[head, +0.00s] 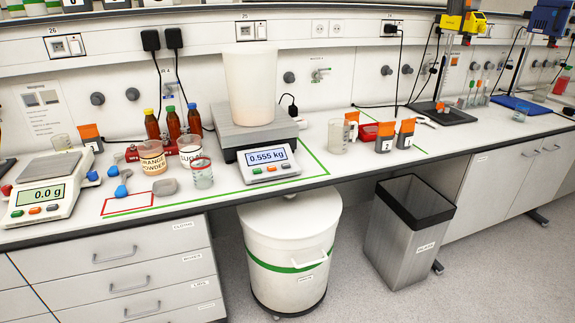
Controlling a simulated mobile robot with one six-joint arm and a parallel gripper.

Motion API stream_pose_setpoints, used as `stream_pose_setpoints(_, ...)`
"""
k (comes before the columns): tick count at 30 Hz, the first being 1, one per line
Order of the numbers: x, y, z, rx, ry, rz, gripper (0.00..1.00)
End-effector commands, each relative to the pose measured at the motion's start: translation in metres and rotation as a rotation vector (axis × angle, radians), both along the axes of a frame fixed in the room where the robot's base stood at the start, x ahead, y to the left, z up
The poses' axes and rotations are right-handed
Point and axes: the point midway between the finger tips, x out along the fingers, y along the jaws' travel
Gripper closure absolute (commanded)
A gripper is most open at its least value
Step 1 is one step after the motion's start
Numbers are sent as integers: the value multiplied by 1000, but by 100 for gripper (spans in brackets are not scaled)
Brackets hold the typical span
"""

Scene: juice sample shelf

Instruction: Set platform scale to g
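The platform scale (227,133) stands on the white bench near the middle of the head view. Its display (267,159) reads 0.555 kg. Below the display is a row of small coloured buttons (271,170); their labels are too small to read. A tall pale cylindrical container (250,85) stands upright on the scale's plate. My gripper is not in the head view.
A smaller scale (41,194) reading 0.0 g stands at the left. Between the scales are brown bottles (173,122), an orange powder tub (152,157) and a glass beaker (202,173). A white bin (290,240) and a metal bin (405,235) stand below.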

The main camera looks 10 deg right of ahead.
Motion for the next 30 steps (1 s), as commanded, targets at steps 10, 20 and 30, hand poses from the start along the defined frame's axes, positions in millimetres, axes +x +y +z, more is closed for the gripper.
stream_pose_setpoints(10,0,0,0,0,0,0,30)
stream_pose_setpoints(20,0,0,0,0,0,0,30)
stream_pose_setpoints(30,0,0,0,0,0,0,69)
